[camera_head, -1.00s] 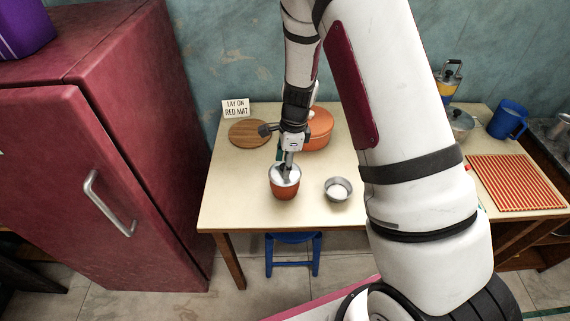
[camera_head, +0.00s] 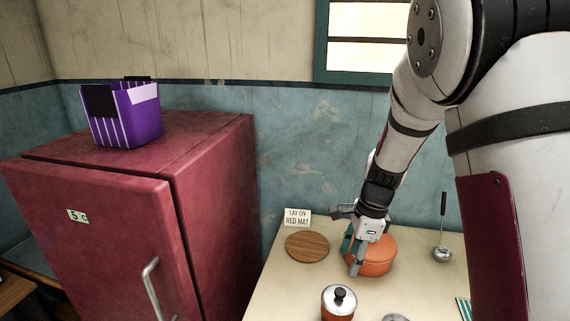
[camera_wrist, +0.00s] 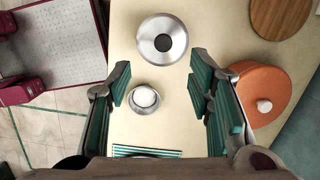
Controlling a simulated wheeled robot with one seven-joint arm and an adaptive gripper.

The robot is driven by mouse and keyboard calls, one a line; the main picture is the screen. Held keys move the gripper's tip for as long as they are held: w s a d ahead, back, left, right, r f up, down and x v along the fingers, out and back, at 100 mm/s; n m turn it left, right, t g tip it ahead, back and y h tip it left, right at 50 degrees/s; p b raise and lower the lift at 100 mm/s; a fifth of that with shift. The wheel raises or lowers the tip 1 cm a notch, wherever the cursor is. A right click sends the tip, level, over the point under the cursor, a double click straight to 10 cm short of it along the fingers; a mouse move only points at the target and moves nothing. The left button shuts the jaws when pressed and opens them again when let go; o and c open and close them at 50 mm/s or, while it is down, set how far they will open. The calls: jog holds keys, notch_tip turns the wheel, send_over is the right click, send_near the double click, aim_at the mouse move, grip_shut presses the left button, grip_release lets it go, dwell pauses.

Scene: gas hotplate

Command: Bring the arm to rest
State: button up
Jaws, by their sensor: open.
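My gripper (camera_head: 357,258) is open and empty above the table, in front of the large orange pot in the head view. In the wrist view its teal-padded fingers (camera_wrist: 162,84) stand wide apart with nothing between the pads. A small orange-brown pot (camera_head: 338,313) stands on the table below the gripper. Its silver lid (camera_head: 332,297) with a black knob sits on top, and this lid also shows in the wrist view (camera_wrist: 150,26), apart from the fingers. My arm reaches down from the upper right of the head view.
The large orange pot (camera_head: 378,262) stands close to the gripper. A round wooden board (camera_head: 307,246), a sign (camera_head: 297,216), a ladle (camera_head: 442,252) and a small metal bowl (camera_wrist: 143,99) are around. A red fridge (camera_head: 215,190) bearing a purple basket (camera_head: 135,120) stands left. The table's (camera_head: 275,295) left front is bare.

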jog(key=s+a+r+n+t, duration=0.2)
jog(key=s+r+n, duration=0.85)
jog(key=r, duration=0.45)
jog(key=s+r+n+t+h, duration=0.1)
jog(key=s+r+n, duration=0.1)
jog(key=s+n, duration=0.2)
jog(key=s+d+r+n+t, duration=0.1)
jog(key=s+r+n, duration=0.2)
jog(key=s, duration=0.7)
jog(key=shift+s+n+h, duration=0.35)
jog(key=shift+n+h, duration=0.05)
jog(key=shift+n, duration=0.75)
